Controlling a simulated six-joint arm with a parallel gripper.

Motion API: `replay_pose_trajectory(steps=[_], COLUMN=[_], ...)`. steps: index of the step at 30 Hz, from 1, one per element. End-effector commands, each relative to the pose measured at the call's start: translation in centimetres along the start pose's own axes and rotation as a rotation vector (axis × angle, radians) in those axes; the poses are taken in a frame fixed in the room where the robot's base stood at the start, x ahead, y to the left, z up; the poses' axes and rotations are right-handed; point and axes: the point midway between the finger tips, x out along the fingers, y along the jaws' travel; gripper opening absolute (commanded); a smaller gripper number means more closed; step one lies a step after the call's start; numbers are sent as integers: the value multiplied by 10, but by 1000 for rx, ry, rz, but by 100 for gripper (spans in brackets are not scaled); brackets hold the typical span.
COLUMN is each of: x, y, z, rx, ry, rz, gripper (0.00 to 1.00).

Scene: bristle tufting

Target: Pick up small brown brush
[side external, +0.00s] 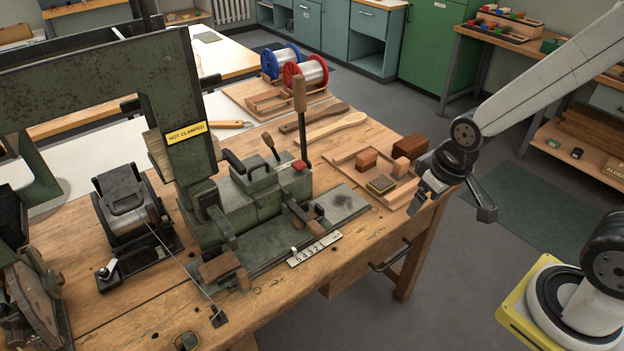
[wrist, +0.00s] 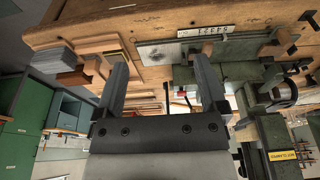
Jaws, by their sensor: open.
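A small tray (side external: 345,157) on the right of the bench holds small blocks. One is a reddish-brown block (side external: 367,160), one a lighter brown block (side external: 400,167), and one a dark block with a yellowish edge (side external: 381,185). A larger brown block (side external: 412,147) stands behind them. I cannot tell which is the small brown brush. My gripper (side external: 424,196) hangs by the tray's right end, apart from the blocks as far as I can see. In the wrist view my gripper (wrist: 160,62) is open, with nothing visible between its fingers.
A green machine (side external: 262,200) with a "NOT CLAMPED" label stands left of the tray. A dark wooden handle (side external: 314,117) and a pale one (side external: 338,127) lie behind it. Red (side external: 305,72) and blue (side external: 279,62) spools stand at the back.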

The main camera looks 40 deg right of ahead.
Motion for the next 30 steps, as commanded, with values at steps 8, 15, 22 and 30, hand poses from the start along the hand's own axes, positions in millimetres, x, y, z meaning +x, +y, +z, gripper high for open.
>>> replay_pose_trajectory(steps=[8,15,22,30], x=[2,11,28,54], y=[2,11,27,50], z=[-14,-59,-116,-176], rx=[-43,-204,-422,-673], ry=[-5,-28,-64,-119], rz=[5,24,50,81], gripper=[91,91,91,91])
